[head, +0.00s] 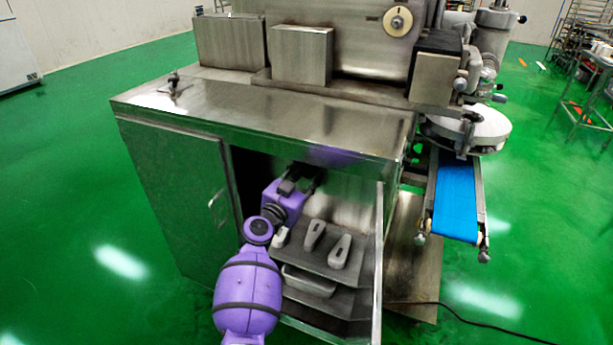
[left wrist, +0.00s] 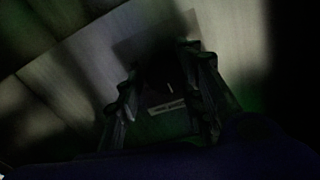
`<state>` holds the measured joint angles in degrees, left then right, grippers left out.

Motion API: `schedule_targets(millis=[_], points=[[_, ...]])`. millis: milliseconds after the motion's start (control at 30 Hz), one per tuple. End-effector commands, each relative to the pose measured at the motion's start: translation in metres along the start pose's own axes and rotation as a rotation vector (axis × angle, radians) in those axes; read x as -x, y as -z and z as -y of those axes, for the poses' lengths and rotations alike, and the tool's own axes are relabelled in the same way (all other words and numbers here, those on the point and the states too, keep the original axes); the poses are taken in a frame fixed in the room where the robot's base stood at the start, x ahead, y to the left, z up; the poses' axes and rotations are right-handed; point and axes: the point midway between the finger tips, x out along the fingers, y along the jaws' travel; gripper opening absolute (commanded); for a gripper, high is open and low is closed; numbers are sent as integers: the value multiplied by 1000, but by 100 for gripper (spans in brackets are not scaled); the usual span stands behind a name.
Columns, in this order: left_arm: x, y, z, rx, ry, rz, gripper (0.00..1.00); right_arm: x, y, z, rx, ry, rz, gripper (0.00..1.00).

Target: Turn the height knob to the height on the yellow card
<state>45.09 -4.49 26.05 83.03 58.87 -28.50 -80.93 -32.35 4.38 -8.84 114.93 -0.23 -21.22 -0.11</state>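My left gripper (head: 302,176) reaches into the open cabinet under the machine's worktop. In the left wrist view the two fingers of the left gripper (left wrist: 165,80) stand apart, with a dark shape (left wrist: 162,68) beyond and between them. A small pale tick shows on that shape, and a pale label (left wrist: 166,107) lies below it. The shape may be the height knob; the view is too dark to tell, and no contact with the fingers shows. The label cannot be read. No yellow card can be made out. My right gripper is not in view.
The open cabinet door (head: 378,255) stands to the right of my left arm. A shelf (head: 325,268) inside carries several pale-handled tools, with a tray (head: 308,281) below. A round dial (head: 398,21) sits on the machine above. A blue conveyor belt (head: 455,200) is at right.

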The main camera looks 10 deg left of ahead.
Motion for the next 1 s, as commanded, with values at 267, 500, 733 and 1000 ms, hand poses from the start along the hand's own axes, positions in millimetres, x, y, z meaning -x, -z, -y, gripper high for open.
schedule_targets(millis=[267, 500, 733, 1000], points=[[0, 0, -2, 1, -3, 1, 4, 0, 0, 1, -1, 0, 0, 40], [0, -2, -3, 37, -6, 1, 4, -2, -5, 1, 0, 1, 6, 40], [0, -3, -5, 165, -8, -5, 4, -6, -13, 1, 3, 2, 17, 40], [0, 0, -5, 410, -6, -18, 4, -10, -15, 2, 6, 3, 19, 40]])
